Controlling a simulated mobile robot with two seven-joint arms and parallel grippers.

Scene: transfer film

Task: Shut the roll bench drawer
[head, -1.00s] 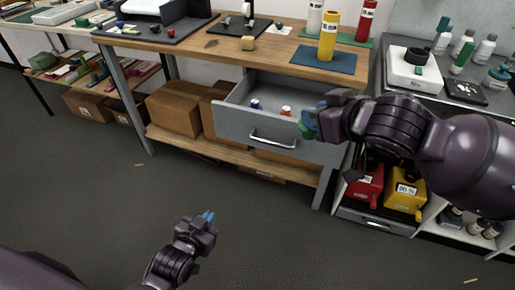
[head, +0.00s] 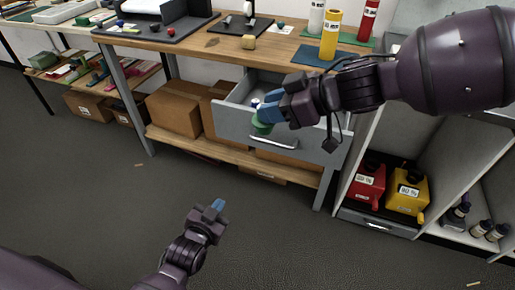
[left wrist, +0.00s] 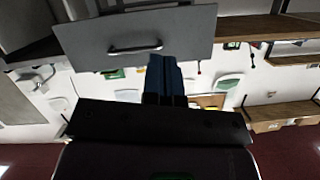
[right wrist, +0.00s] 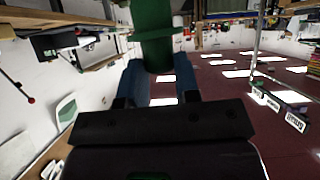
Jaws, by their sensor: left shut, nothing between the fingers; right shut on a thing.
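The roll bench drawer (head: 230,124) is a grey drawer pulled out under the wooden bench top, with a bar handle (head: 286,144) on its front. It also shows in the left wrist view (left wrist: 190,30). My right gripper (head: 265,115) is shut on a green object (head: 262,124), which also shows in the right wrist view (right wrist: 152,22). It is over the drawer's front edge in the head view; I cannot tell whether it touches. My left gripper (head: 217,206) is shut and empty, low in front of the bench. My right arm hides part of the drawer's inside and right side.
The bench top (head: 285,45) carries a blue mat and a yellow cylinder (head: 330,35). Cardboard boxes (head: 174,107) stand on the lower shelf. Red and yellow containers (head: 407,192) stand in the right-hand cabinet. The floor (head: 110,215) before the bench is clear.

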